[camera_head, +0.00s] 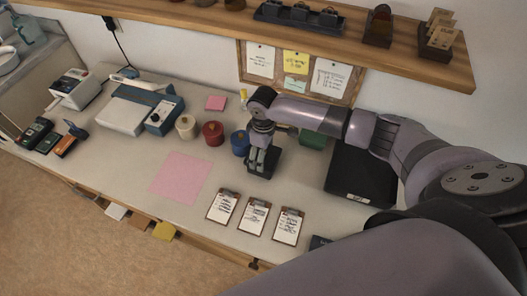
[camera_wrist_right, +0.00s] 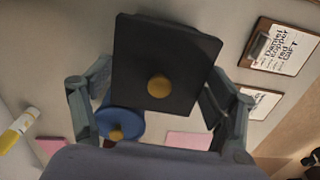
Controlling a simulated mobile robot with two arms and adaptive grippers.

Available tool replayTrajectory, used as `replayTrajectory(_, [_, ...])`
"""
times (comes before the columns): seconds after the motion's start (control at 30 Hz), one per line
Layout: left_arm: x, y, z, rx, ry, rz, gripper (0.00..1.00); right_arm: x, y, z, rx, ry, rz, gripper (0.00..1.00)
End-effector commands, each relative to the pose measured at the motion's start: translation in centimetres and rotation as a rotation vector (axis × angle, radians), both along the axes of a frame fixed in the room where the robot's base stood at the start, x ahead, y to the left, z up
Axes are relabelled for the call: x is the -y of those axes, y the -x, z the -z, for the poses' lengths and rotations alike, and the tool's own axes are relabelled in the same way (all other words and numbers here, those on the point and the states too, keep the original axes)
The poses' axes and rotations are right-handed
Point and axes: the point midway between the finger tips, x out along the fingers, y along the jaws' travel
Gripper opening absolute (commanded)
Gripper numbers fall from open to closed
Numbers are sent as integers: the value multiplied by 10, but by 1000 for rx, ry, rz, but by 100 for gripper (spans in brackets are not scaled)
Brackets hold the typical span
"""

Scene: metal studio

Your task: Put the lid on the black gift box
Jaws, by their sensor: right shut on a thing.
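My right gripper (camera_head: 259,160) reaches down over the desk and is shut on a square black lid (camera_wrist_right: 137,60) with a round gold knob (camera_wrist_right: 158,86). In the head view black surface (camera_head: 262,172) shows below the fingers. I cannot tell whether the lid touches the black gift box, or pick the box out separately under it. My left gripper is not in view.
White (camera_head: 187,127), red (camera_head: 213,133) and blue (camera_head: 240,143) round containers stand left of the gripper. A wide black item (camera_head: 362,172) lies to the right. Clipboards (camera_head: 254,215) lie in front. A pink sheet (camera_head: 181,177) lies on the desk, and a shelf (camera_head: 400,45) runs above.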

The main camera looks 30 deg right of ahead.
Motion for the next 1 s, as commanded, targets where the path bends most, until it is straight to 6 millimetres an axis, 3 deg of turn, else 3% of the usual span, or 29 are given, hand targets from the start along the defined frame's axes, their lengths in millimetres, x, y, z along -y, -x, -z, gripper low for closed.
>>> replayTrajectory(1.0, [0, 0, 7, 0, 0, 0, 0, 0, 0, 14, 0, 0, 0, 62])
